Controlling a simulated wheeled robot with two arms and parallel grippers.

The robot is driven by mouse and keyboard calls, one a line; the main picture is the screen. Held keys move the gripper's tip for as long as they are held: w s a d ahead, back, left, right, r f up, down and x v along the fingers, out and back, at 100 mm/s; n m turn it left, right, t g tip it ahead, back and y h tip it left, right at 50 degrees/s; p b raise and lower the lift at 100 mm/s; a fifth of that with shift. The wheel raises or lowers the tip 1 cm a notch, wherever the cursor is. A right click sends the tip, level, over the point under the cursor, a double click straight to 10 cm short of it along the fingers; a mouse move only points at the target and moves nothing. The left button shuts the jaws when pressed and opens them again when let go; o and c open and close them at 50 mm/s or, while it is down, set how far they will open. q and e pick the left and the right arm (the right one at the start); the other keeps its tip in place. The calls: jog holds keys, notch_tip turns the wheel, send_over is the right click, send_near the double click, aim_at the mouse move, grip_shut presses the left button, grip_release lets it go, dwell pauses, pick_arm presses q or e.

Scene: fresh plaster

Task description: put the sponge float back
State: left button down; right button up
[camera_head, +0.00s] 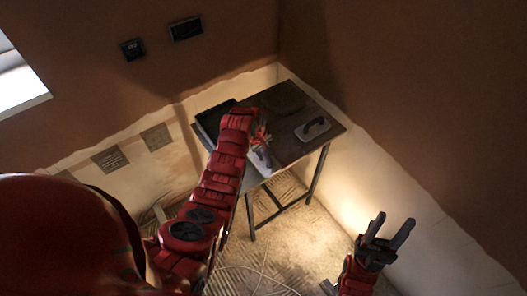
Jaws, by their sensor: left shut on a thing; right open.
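My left gripper (260,136) is over the front part of the dark table (290,152), at the end of my red arm. It is shut on a small pale grey tool (262,160) near the table's front edge; my gripper and arm hide part of it, and I cannot tell for sure whether it is the sponge float. A flat pale float with a dark handle (313,129) lies on the table to the right of this gripper. My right gripper (394,223) is open and empty, at the lower right, away from the table.
A black tray (206,122) is at the table's left side. A dark round thing (283,97) lies at the back. Walls close in the corner behind the table. A pale cable (262,276) lies on the scratched-looking floor (300,240). Right of the table is free room.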

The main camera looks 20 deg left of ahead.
pick_arm(q)
jog(key=shift+w+f, duration=0.1)
jog(key=shift+f, duration=0.25)
dwell(0.4)
jog(key=c, duration=0.6)
grip_release()
jog(key=shift+r, duration=0.15)
jog(key=shift+s+a+r+p, duration=0.1)
jog(key=shift+s+r+p, duration=0.05)
jog(key=shift+r+p, duration=0.4)
jog(key=shift+s+a+r+p, duration=0.1)
jog(key=shift+r+p, duration=0.25)
jog(key=shift+r, duration=0.4)
jog(key=r+p, duration=0.1)
jog(key=r, duration=0.2)
jog(key=s+r+p, duration=0.1)
jog(key=r, duration=0.1)
jog(key=shift+a+p, duration=0.25)
jog(key=shift+p, duration=0.1)
